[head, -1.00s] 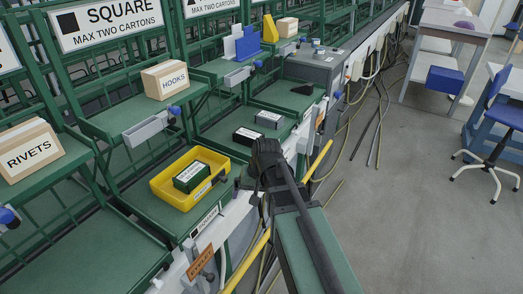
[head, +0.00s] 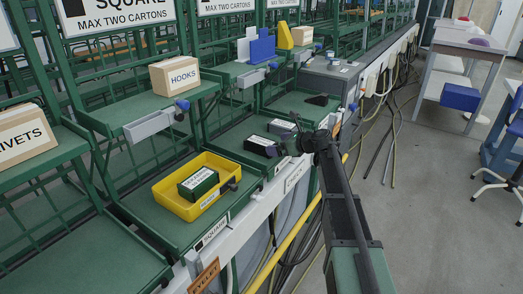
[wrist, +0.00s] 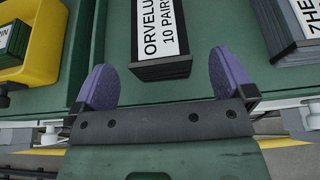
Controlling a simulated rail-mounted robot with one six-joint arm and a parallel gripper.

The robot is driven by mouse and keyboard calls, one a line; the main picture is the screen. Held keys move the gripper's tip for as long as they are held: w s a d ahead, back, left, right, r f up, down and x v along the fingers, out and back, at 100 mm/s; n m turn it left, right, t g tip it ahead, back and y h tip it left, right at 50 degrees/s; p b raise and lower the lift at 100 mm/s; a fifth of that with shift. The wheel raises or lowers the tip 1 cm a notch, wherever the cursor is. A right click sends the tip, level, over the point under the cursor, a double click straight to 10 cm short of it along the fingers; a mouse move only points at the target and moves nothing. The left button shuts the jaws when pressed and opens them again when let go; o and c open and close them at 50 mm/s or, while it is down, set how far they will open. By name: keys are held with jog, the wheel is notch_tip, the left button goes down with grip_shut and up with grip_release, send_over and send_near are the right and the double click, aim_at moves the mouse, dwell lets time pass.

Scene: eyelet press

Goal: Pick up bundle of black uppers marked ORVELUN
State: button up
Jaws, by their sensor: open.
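The black bundle of uppers marked ORVELUN (head: 258,143) lies flat on a green shelf, its white label up. In the wrist view the bundle (wrist: 161,69) is at top centre, with "ORVELU" and "10 PAIR" readable; its far end is cut off. My gripper (wrist: 163,62) is open, with one purple finger to the left of the bundle's near end and one to the right. Clear gaps show on both sides, and I see no contact. In the head view my gripper (head: 283,158) is beside the bundle at the shelf's front; its fingers are partly hidden.
A grey bundle (head: 281,126) lies just beyond, to the right in the wrist view (wrist: 296,47). A yellow tray (head: 172,207) with a dark green bundle (head: 198,184) is to the left. A HOOKS carton (head: 174,76) stands on the shelf above.

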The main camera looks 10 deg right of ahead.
aim_at(267, 143)
jog(key=shift+w+a+f, duration=0.15)
jog(key=shift+w+a, duration=0.1)
jog(key=shift+a, duration=0.05)
jog(key=b+x, duration=0.2)
jog(key=x, duration=0.3)
jog(key=shift+f, duration=0.1)
jog(key=c, duration=1.1)
